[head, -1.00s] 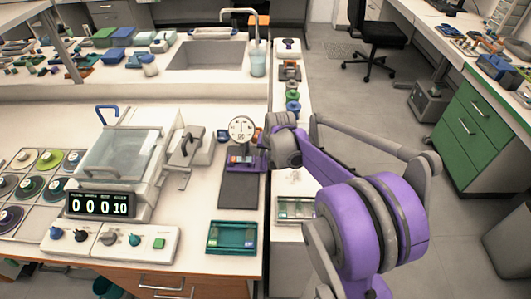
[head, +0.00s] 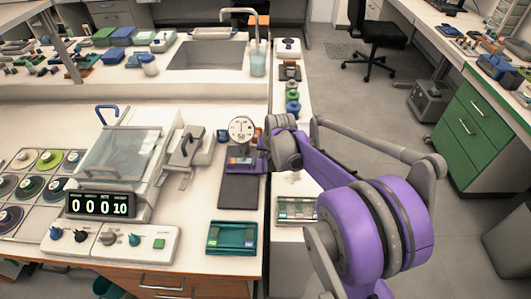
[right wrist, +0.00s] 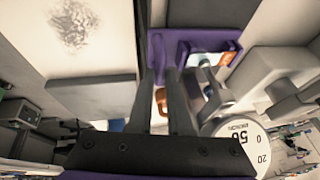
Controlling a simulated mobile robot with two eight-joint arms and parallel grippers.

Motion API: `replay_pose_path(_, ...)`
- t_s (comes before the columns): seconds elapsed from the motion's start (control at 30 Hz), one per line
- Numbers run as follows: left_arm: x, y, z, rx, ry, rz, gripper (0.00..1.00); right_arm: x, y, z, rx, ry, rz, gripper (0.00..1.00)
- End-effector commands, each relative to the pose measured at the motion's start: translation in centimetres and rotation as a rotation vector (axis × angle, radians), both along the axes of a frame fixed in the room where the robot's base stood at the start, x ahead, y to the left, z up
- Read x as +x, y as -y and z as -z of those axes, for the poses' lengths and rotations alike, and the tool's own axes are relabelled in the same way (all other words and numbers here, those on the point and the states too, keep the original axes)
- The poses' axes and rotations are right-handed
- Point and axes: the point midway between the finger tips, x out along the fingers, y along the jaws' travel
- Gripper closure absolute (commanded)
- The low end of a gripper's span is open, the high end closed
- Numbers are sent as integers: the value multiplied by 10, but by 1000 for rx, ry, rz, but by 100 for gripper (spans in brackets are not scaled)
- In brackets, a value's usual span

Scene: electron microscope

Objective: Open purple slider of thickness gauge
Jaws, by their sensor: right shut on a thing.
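The thickness gauge stands on the bench in the head view, with a round white dial (head: 241,130) above a dark grey base plate (head: 240,191). Purple parts of the gauge (head: 257,166) show below the dial. In the right wrist view, the dial (right wrist: 240,143) is at lower right and the purple slider (right wrist: 156,50) is at the fingertips. My right gripper (right wrist: 161,76) is shut on the purple slider, with its two dark fingers close together. In the head view its fingers are mostly hidden beside the gauge. My left gripper is not in view.
A balance-like instrument with a glass cover (head: 121,153) and a display (head: 101,204) stands left of the gauge. A teal tray (head: 232,237) lies in front of the base plate.

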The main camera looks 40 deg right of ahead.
Motion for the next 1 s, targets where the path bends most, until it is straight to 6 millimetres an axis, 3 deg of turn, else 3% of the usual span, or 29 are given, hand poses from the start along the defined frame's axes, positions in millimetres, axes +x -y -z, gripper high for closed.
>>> replay_pose_path(0.4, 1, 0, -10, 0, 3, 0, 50, -78, -67, -1, 0, 1, -3, 100)
replay_pose_path(0.57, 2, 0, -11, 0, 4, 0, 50, -90, -76, -1, 0, 1, -1, 100)
replay_pose_path(0.87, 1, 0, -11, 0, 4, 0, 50, -91, -77, 0, 1, 1, 0, 100)
replay_pose_path(0.9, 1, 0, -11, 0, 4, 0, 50, -90, -76, 0, 1, 1, 0, 78)
replay_pose_path(1.0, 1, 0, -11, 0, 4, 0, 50, -91, -76, 0, 1, 1, 0, 60)
